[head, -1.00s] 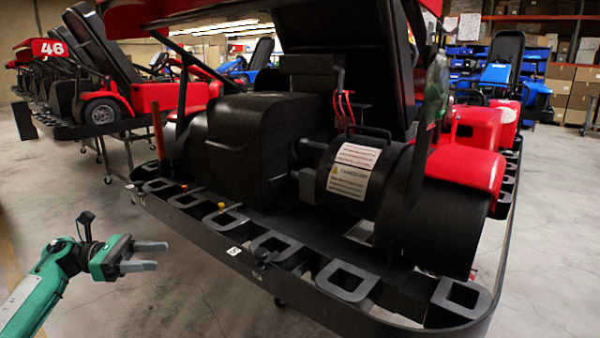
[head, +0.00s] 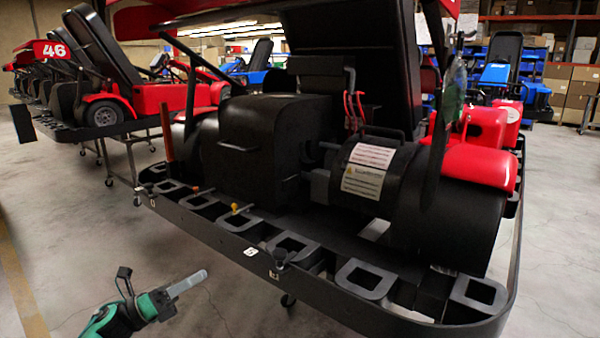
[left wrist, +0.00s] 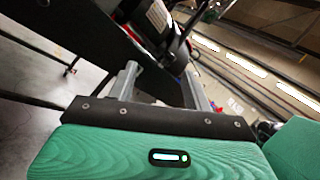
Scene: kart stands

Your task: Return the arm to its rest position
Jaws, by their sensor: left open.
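My left gripper (head: 184,287) is at the lower left of the head view, in front of and apart from the kart's black bumper frame. It holds nothing. In the left wrist view its two grey fingers (left wrist: 163,90) stand apart with a clear gap between them. The green arm behind it is mostly cut off by the bottom edge of the head view. My right gripper does not show.
A red and black kart (head: 255,150) on a raised stand fills the middle, its bumper (head: 220,237) closest to me. Another red kart (head: 100,115) stands at the back left. Cardboard boxes (head: 572,90) are at the far right. Bare floor (head: 60,220) lies at the left.

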